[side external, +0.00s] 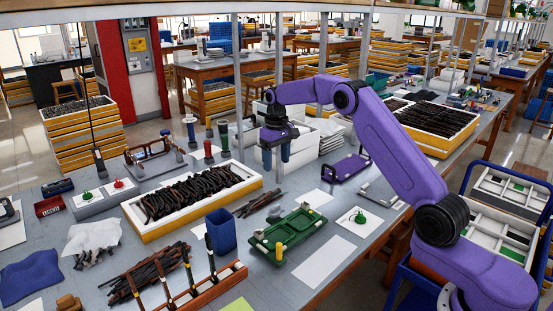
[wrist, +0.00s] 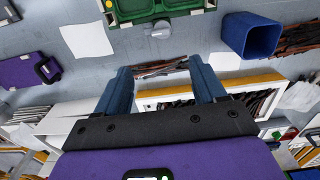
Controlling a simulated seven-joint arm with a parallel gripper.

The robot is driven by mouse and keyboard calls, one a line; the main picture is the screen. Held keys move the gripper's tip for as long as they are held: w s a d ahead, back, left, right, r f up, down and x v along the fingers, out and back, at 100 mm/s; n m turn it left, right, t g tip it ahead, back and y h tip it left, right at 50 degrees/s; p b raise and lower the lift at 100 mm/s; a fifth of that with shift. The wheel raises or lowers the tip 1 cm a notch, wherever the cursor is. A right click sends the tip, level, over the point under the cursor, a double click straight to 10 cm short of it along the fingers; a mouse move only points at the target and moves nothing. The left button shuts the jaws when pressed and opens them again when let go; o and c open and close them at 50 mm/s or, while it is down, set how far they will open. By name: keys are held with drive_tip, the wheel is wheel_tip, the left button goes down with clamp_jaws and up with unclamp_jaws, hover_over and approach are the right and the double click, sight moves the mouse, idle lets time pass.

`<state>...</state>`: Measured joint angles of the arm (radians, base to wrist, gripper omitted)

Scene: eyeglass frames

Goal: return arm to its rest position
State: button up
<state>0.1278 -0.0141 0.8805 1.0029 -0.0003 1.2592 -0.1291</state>
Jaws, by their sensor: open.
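My gripper (side external: 276,160) hangs from the purple arm with its two blue fingers pointing down. It is above the back part of the grey worktable (side external: 310,256), in front of a white box and right of the tray of dark eyeglass frames. In the wrist view my gripper (wrist: 160,66) has its two blue fingers wide apart. Nothing is held between them. A small bundle of dark frame pieces shows beyond the gap, on the table and apart from the fingers.
A white tray (side external: 253,187) holds dark frames. A blue bin (side external: 221,231), green tray (side external: 288,234) and purple holder (side external: 346,167) stand on the table. Several upright tools (side external: 208,152) stand left of my gripper. A white box (side external: 304,150) is close behind it.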

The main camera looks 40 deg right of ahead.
idle(0.3)
drive_tip(key=s+a+r+n, duration=0.3)
drive_tip(key=s+a, duration=0.6)
drive_tip(key=s, duration=0.1)
drive_tip(key=s+a+r+n, duration=0.3)
drive_tip(key=s+a+r, duration=0.1)
drive_tip(key=s+a, duration=0.55)
drive_tip(key=s+d+f+n, duration=0.1)
drive_tip(key=s+d+n, duration=0.2)
drive_tip(key=s, duration=1.1)
drive_tip(key=s+d+f+n, duration=0.2)
drive_tip(key=s+n, duration=0.1)
drive_tip(key=s, duration=1)
drive_tip(key=shift+s+d, duration=0.35)
drive_tip(key=shift+d, duration=0.05)
